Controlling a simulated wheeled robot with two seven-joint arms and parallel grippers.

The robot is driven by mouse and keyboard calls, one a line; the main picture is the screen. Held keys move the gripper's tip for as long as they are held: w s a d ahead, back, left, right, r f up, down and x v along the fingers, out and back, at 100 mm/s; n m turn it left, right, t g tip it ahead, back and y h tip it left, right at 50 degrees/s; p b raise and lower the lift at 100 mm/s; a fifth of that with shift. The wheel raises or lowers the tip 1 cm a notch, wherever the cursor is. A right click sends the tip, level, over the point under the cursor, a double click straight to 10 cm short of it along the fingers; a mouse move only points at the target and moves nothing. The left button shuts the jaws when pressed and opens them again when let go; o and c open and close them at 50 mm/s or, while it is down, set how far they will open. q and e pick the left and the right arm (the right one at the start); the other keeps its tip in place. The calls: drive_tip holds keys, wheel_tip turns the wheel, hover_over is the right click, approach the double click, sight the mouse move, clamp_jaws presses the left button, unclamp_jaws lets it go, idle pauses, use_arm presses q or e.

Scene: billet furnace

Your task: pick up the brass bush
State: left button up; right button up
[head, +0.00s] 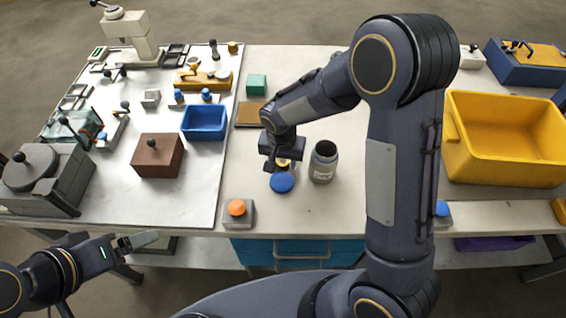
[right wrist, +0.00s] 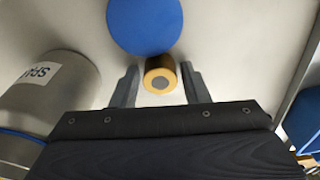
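The brass bush (right wrist: 160,78) is a short golden cylinder with a dark grey centre, on the pale table top. In the right wrist view it sits between the two fingers of my right gripper (right wrist: 159,84), with a gap on each side. The fingers are open. In the head view the right gripper (head: 283,166) is low over the table and hides most of the bush. My left gripper (head: 140,240) is off the table's front edge at lower left; its fingers are seen edge-on, so their opening is unclear.
A blue disc (head: 282,182) lies right beside the bush. A grey labelled jar (head: 323,163) stands to the right. An orange button box (head: 238,212) is near the front edge. A yellow bin (head: 505,135) is at right; a blue tray (head: 204,122) is at left.

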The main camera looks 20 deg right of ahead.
drive_tip(key=c, duration=0.8)
drive_tip(key=shift+r, duration=0.2)
